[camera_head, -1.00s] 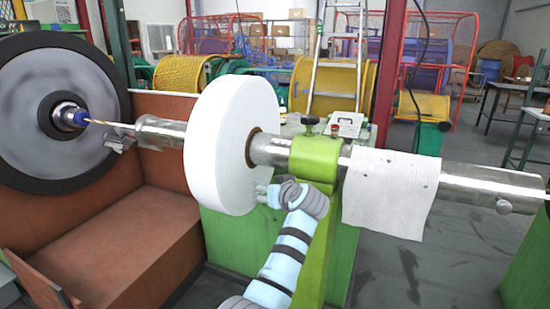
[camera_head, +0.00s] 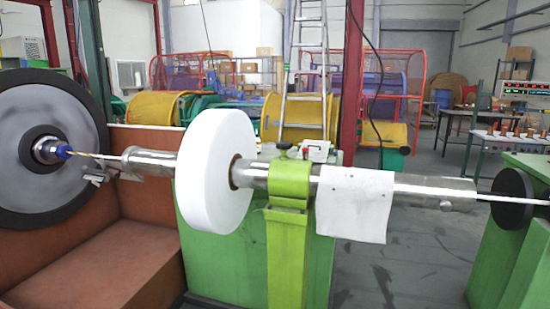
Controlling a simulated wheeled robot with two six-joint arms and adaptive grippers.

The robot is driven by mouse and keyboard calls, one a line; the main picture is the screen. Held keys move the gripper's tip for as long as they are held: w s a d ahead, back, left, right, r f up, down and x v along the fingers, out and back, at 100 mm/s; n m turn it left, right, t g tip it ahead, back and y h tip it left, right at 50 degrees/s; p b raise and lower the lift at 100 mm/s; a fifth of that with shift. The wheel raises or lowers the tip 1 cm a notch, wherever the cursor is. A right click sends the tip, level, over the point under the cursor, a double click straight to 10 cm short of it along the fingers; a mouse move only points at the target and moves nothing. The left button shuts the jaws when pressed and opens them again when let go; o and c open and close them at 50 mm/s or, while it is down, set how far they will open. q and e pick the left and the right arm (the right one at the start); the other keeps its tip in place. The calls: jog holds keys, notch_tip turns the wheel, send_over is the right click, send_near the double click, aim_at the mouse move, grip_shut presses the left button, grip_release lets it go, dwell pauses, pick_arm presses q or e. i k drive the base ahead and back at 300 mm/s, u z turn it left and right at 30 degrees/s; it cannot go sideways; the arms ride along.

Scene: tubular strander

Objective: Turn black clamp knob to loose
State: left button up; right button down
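The black clamp knob (camera_head: 284,147) stands upright on top of the green clamp (camera_head: 289,179). The clamp closes around the shiny metal tube (camera_head: 420,190) and sits on a green post (camera_head: 287,255). The knob is small here, and I cannot tell whether it is tight or loose. Neither of my grippers shows in this view.
A large white disc (camera_head: 210,170) sits on the tube left of the clamp. A white cloth (camera_head: 353,205) hangs over the tube on the right. A brown trough (camera_head: 90,270) and a dark wheel (camera_head: 35,150) are at left. Grey floor (camera_head: 400,280) is open at right.

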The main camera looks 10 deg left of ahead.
aim_at(283, 146)
jog(key=z, duration=1)
jog(key=i, duration=0.8)
jog(key=u, duration=0.15)
